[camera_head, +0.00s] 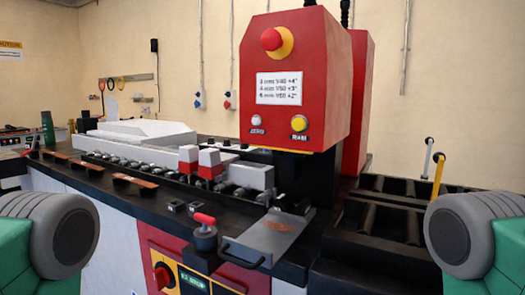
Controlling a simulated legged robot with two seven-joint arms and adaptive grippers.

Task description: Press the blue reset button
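The red control head (305,75) of the bender stands upright at the centre of the head view. Its front has a small pale grey button (256,120) at lower left and a yellow button (299,123) at lower right. The labels beneath them are too small to read surely. A red mushroom button (271,39) on a yellow collar sits above. I see no button that is clearly blue. On the lower red front panel are a red knob (162,276) and a small green display (193,281). Neither gripper is in view; only parts of my arms show at both lower edges.
The dark bench (130,187) carries a row of rollers and two red-white blocks (210,162). A metal plate with a handle (270,238) juts out in front, beside a red-topped knob (205,232). Yellow and white levers (437,175) rise at right.

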